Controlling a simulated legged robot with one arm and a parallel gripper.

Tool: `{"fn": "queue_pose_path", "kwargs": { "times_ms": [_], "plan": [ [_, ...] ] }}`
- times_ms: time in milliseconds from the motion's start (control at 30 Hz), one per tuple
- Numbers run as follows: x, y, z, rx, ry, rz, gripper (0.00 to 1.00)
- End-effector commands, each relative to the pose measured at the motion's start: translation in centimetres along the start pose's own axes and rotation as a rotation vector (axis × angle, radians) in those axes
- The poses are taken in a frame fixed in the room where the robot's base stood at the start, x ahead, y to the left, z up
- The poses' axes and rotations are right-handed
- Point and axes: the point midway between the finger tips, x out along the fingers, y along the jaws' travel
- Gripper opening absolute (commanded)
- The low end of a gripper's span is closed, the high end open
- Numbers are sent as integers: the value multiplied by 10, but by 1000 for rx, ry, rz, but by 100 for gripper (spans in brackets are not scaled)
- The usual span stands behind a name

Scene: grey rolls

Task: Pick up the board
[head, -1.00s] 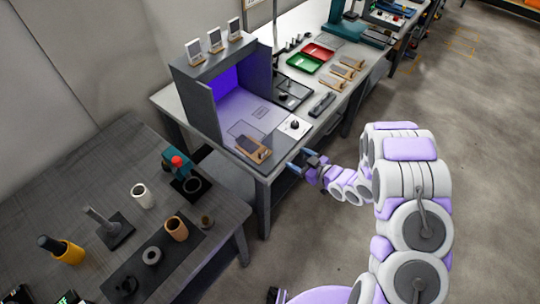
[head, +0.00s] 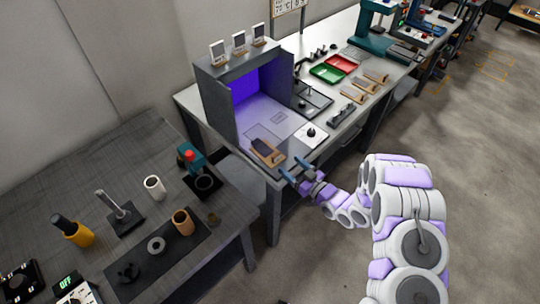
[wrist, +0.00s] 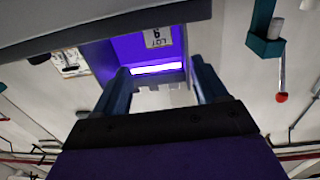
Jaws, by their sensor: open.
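A brown board (head: 267,152) with a dark piece on it lies at the front left corner of the workbench, at the mouth of a grey booth lit purple inside (head: 255,97). My gripper (head: 295,169) is just to the right of and below the board in the head view, at the bench's front edge. Its two blue fingers are apart with nothing between them, and they do not appear to touch the board. The wrist view shows the open fingers (wrist: 163,85) facing the purple booth interior (wrist: 104,62); I cannot make out the board there.
A white plate with a black knob (head: 311,134) lies right of the board. Several tan blocks (head: 365,86), a green tray (head: 327,73) and a red tray (head: 344,64) are farther along. A dark table (head: 60,175) with cups and tools stands left.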

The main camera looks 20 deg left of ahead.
Motion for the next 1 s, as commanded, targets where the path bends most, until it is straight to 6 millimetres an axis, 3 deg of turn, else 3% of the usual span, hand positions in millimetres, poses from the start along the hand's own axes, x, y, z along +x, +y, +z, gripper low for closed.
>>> {"fn": "queue_pose_path", "kwargs": {
  "times_ms": [200, 467, 800, 1000],
  "plan": [
    [36, -4, 3, -2, -3, -3, 72],
    [50, -2, 3, -2, -3, -1, 72],
    [89, 1, 7, 0, -1, -2, 72],
    [96, 1, 7, -1, -5, 0, 72]
  ]
}}
